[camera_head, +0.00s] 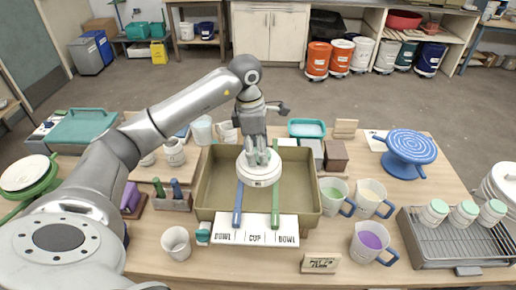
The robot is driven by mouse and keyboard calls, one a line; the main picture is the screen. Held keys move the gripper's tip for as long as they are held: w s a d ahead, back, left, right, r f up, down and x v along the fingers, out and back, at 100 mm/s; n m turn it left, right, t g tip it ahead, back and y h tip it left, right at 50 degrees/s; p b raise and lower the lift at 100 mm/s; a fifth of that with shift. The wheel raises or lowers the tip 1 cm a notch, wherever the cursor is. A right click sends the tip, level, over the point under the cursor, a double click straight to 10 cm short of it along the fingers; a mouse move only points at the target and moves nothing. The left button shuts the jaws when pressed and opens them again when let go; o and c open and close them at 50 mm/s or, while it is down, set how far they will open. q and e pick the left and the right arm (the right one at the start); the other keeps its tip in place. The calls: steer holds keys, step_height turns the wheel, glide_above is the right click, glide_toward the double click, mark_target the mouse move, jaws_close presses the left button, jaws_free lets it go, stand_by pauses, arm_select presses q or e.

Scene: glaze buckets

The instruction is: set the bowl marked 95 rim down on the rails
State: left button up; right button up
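A white round bowl (259,178) is over the olive tub (206,190), across the blue rail (238,205) and the green rail (275,206). It looks rim down, with its narrower side up; a small dark mark on its side is too small to read. My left gripper (258,160) points straight down, its fingers closed at the top of this bowl. I cannot tell whether the rim touches the rails. A white card (255,237) at the tub's front reads BOWL, CUP, BOWL. My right gripper is not in view.
Right of the tub stand jugs of green (334,194), cream (370,197) and purple (371,241) glaze. A blue banding wheel (409,150) and a wire rack (450,240) with several cups are farther right. A white cup (176,242) and a tool block (172,202) stand left.

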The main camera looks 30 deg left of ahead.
arm_select(q)
steer(key=o, duration=1.3)
steer(key=shift+o, duration=0.2)
step_height(320, 180, up, 12)
steer(key=a, duration=0.1)
steer(key=shift+s+a, duration=0.15)
steer(key=shift+s, duration=0.25)
